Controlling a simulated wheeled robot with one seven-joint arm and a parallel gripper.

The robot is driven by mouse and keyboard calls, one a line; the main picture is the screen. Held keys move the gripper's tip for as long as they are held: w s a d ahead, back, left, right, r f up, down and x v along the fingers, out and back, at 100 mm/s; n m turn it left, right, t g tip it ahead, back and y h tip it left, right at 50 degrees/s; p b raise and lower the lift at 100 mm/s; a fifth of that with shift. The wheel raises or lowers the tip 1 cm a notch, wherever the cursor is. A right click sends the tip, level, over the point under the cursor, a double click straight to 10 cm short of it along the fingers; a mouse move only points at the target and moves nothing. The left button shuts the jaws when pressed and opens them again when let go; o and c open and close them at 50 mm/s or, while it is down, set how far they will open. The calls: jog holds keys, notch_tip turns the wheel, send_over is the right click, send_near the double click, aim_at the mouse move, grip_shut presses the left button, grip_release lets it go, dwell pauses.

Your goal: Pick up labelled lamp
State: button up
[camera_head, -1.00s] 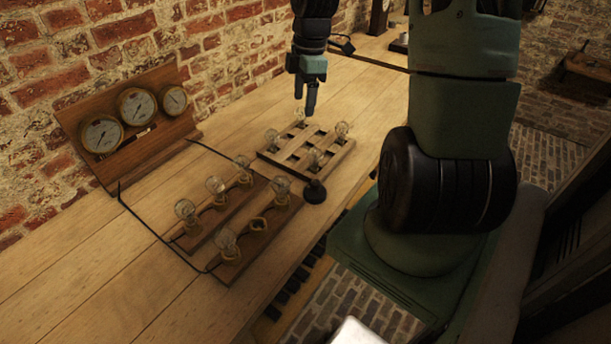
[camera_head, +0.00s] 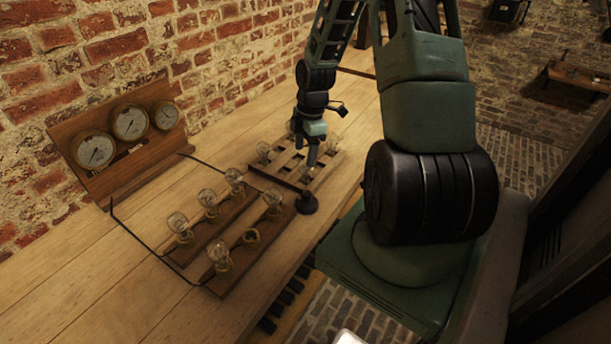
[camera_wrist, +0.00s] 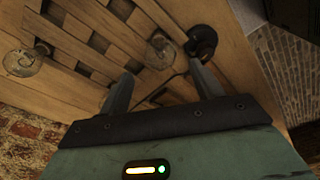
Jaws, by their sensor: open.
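Clear glass lamps stand in a slatted wooden rack (camera_head: 276,172) on the bench; one lamp (camera_head: 263,151) is at its left and another (camera_head: 332,143) at its right. My gripper (camera_head: 312,162) points down over the near part of the rack, close above a near lamp (camera_head: 306,174). In the wrist view the fingers (camera_wrist: 162,88) are apart, with a lamp (camera_wrist: 159,53) ahead between their tips and nothing held. A second lamp (camera_wrist: 22,62) shows at the left there. I cannot read a label on any lamp.
A round black knob (camera_head: 307,203) stands just beside the rack, near the gripper; it also shows in the wrist view (camera_wrist: 201,41). Boards with several socketed lamps (camera_head: 219,255) and one empty socket (camera_head: 251,238) lie left. A gauge panel (camera_head: 130,165) stands by the wall.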

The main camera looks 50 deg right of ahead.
aim_at(305, 164)
jog(key=shift+a+f+p, duration=0.2)
jog(key=shift+f+p, duration=0.5)
jog(key=shift+f, duration=2.05)
jog(key=c, duration=1.2)
